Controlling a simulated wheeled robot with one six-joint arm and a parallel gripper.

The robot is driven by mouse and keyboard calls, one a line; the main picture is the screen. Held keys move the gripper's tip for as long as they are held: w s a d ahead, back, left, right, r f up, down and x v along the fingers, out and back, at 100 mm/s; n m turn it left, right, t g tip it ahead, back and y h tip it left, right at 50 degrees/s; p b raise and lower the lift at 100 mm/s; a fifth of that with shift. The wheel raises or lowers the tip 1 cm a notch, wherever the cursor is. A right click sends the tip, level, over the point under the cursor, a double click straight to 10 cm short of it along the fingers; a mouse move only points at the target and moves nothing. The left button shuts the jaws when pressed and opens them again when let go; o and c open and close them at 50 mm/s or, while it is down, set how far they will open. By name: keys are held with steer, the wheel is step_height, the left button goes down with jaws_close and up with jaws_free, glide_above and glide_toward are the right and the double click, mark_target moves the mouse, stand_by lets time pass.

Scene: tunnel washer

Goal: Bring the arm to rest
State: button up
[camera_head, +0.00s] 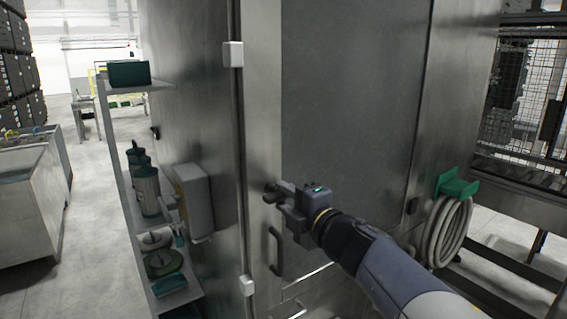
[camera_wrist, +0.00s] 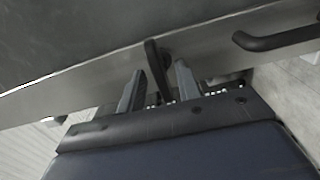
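My gripper (camera_head: 283,190) is at the steel washer's door (camera_head: 340,110), close to its left edge. In the wrist view my gripper (camera_wrist: 160,68) has its two fingers apart, with a dark latch lever (camera_wrist: 154,58) between them. Gaps show on both sides of the lever, so the fingers do not look closed on it. The lever's far end is partly hidden by my gripper's body. My arm reaches in from the lower right of the head view.
A dark bar handle (camera_head: 276,250) is on the door below my gripper. A narrow shelf (camera_head: 128,200) with bottles and brushes stands to the left. A coiled hose (camera_head: 450,232) hangs on a green holder (camera_head: 457,187) to the right. Open floor (camera_head: 95,250) lies at far left.

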steer(key=shift+x, duration=1.2)
steer(key=shift+s+f+n+b, duration=0.1)
steer(key=shift+f+n+b, duration=0.05)
steer(key=shift+n+b, duration=0.2)
steer(key=shift+d+n, duration=0.1)
steer(key=shift+n, duration=0.35)
steer(key=shift+s, duration=0.1)
